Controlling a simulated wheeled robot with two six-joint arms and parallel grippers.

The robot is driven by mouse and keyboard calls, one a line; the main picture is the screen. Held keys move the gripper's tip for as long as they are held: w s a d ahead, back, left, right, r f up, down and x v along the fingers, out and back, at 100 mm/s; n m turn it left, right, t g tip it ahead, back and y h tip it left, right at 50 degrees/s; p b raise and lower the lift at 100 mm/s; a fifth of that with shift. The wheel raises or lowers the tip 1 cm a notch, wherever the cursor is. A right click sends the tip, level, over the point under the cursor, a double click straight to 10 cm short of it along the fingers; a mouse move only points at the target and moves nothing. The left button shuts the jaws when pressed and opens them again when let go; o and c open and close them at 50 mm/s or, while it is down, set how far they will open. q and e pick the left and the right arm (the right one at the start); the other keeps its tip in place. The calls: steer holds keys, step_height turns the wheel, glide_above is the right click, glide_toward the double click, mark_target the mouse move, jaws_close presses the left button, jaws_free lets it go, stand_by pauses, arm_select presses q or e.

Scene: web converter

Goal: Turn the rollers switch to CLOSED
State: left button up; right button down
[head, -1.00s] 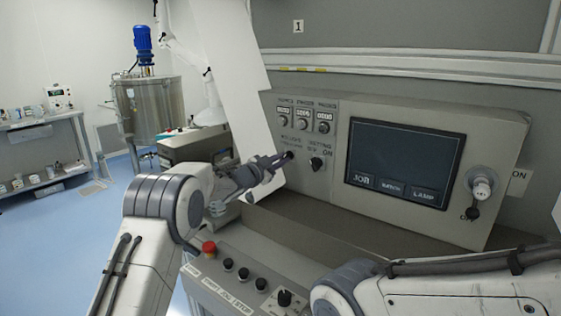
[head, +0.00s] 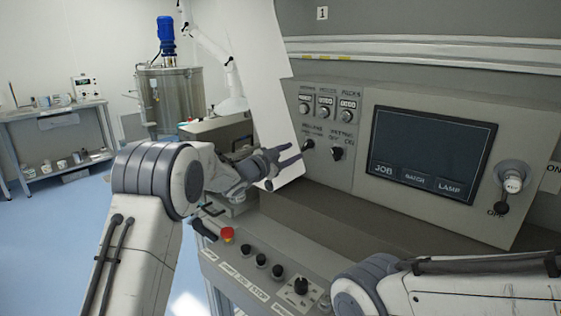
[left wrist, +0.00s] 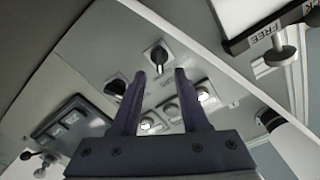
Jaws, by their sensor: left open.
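The rollers switch (head: 308,143) is a small black knob on the grey control panel, under the row of counters. It also shows in the left wrist view (left wrist: 160,57), just beyond and between my fingertips. Its labels are too small to read, and I cannot tell which position it points to. My left gripper (head: 291,154) is open and empty, a little left of and below the knob in the head view. In the left wrist view its two fingers (left wrist: 160,73) are spread, apart from the knob. My right gripper is out of view; only my right arm shows.
A similar black knob (head: 337,153) sits right of the rollers switch. A dark screen (head: 430,152) and a key-like switch (head: 511,186) are further right. A white sloping panel (head: 265,80) stands close behind my left gripper. A lower console with a red button (head: 227,235) lies below.

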arm_select(q)
steer(key=v, duration=0.5)
steer(key=shift+b, duration=0.4)
steer(key=shift+w, duration=0.1)
steer(key=s+d+f+n+g+y+p, duration=0.2)
steer(key=s+d+n+y, duration=0.1)
steer(key=s, duration=0.5)
steer(key=s+d+f+n+g+y+p, duration=0.1)
steer(key=s+d+f+n+g+y, duration=0.2)
steer(key=s, duration=0.5)
steer(key=s+a+f+g+y, duration=0.1)
steer(key=s+f+g, duration=0.1)
steer(key=s, duration=0.9)
steer(key=s+a+f+g+y+p, duration=0.1)
steer(key=s+g, duration=0.3)
steer(key=s, duration=0.7)
steer(key=s+a+f+g+y+p, duration=0.1)
steer(key=s+a+f+g, duration=0.1)
steer(key=s, duration=0.9)
steer(key=shift+s+f+g+y, duration=0.35)
steer(key=shift+f+g, duration=0.25)
steer(key=shift+g, duration=0.2)
steer(key=shift+a, duration=0.1)
